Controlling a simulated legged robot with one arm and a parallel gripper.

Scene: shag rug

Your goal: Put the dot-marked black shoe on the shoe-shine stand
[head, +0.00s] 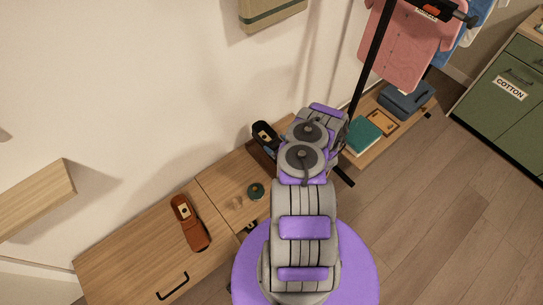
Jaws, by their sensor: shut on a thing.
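A black shoe (263,131) with a tan patch inside shows just left of my arm, close to the wall. Its lower right part is covered by my arm, and I cannot make out a dot on it. A dark brown piece (257,154) shows just below the shoe; it may be part of the shoe-shine stand, but most of it is hidden. Whether the shoe touches it I cannot tell. My arm reaches up the middle of the picture and hides my fingertips, so their hold on the shoe cannot be seen.
A brown shoe (189,222) and a round dark tin (256,190) sit on the wooden bench (135,255). A green cabinet (505,105) stands far right. Open floor lies lower right.

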